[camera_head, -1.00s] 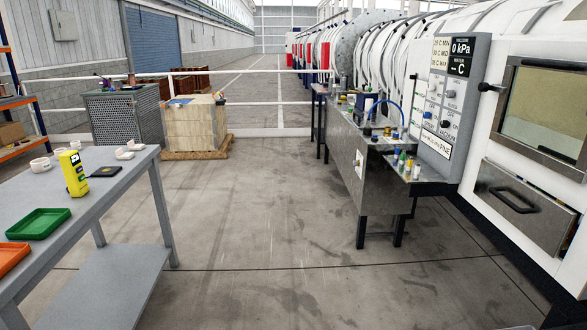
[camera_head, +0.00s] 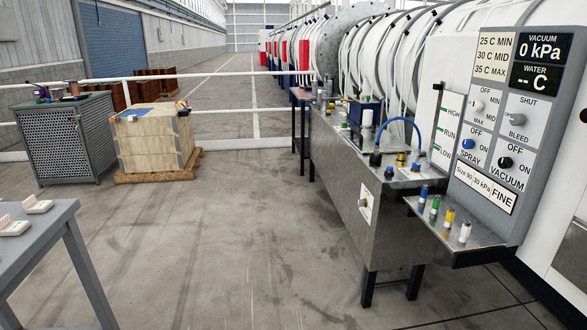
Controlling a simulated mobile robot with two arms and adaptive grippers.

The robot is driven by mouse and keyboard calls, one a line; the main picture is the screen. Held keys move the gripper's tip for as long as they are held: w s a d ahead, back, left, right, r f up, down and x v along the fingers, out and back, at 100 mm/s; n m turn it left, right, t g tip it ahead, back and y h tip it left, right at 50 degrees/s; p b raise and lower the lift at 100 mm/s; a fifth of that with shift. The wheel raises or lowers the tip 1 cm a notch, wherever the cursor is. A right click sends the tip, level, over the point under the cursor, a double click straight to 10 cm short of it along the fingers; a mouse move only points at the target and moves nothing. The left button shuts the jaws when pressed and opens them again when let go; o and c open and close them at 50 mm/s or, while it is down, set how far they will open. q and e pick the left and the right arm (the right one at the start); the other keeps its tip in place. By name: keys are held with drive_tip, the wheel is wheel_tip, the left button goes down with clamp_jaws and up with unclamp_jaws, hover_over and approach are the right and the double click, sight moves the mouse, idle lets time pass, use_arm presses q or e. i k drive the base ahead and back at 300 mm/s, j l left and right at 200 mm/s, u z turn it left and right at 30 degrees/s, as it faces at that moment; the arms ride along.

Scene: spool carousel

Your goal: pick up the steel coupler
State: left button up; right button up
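I cannot single out the steel coupler for certain in the head view. Small fittings stand on the long steel bench (camera_head: 338,172) at the right, among them a brass-coloured piece (camera_head: 400,159) and a small piece beside it that is too small to name. A side shelf (camera_head: 452,243) at the bench's near end bears several upright pieces with blue, green, yellow and white parts. Neither of my grippers is in view.
A control panel (camera_head: 516,120) stands right of the side shelf. A grey table (camera_head: 42,238) fills the lower left. A strapped crate on a pallet (camera_head: 160,175) and a perforated cabinet (camera_head: 68,143) stand behind it. The middle floor is clear.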

sight(376, 153)
drive_tip(key=i+j+z, duration=0.1)
drive_tip(key=i+z, duration=0.2)
drive_tip(key=i+j+z, duration=0.3)
drive_tip(key=i, duration=0.2)
drive_tip(key=i+j+z, duration=0.4)
drive_tip(key=i+j, duration=0.35)
drive_tip(key=i, duration=0.25)
drive_tip(key=i+j, duration=0.55)
drive_tip(key=i+l+z, duration=0.05)
drive_tip(key=i, duration=0.05)
